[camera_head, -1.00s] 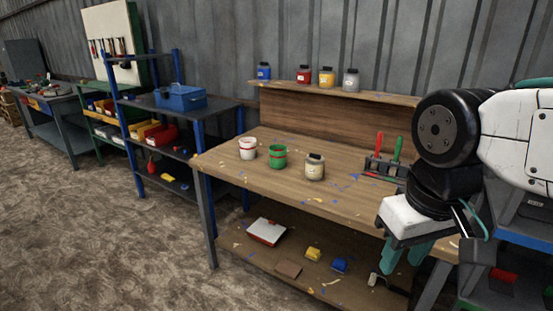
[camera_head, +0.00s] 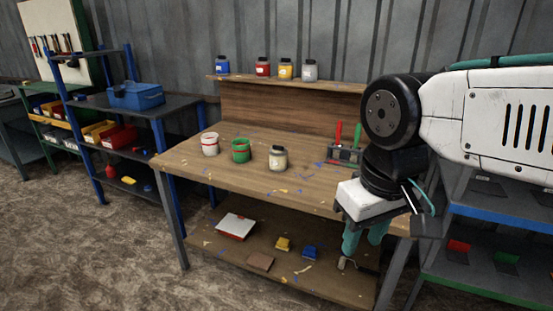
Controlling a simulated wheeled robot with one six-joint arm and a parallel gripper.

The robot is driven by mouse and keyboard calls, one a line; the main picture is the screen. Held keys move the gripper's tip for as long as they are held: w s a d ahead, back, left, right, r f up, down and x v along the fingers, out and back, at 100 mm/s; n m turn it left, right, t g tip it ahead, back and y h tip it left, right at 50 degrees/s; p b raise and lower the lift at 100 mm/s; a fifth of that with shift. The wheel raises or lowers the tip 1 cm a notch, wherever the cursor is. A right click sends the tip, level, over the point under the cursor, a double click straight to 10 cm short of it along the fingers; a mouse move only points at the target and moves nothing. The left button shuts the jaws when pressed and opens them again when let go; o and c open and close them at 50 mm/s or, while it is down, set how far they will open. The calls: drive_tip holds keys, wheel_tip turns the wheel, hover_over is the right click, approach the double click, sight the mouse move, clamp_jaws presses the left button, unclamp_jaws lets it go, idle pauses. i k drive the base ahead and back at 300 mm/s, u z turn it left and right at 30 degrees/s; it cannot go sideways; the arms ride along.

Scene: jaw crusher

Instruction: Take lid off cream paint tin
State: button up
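The cream paint tin (camera_head: 278,160) stands upright on the wooden workbench (camera_head: 307,193), with its dark lid (camera_head: 278,149) on top. It is the rightmost of three containers in a row on the bench. My gripper (camera_head: 363,240) points down by the bench's front right side, to the right of the tin and apart from it. Its two teal fingers are spread, with nothing seen between them. The fingertips show low in the picture, against the lower shelf.
A white tin (camera_head: 210,146) and a green tin (camera_head: 241,152) stand left of the cream tin. A tool rack (camera_head: 343,157) stands to its right. Several jars line the back shelf (camera_head: 290,82). A blue-edged shelf unit (camera_head: 500,219) is at the right.

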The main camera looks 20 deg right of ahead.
sight(275, 150)
drive_tip(key=u, duration=0.55)
drive_tip(key=k, duration=0.65)
drive_tip(key=u, duration=0.6)
drive_tip(key=i, duration=2.45)
drive_tip(key=z, duration=1.75)
drive_tip(key=i, duration=0.95)
drive_tip(key=z, duration=0.95)
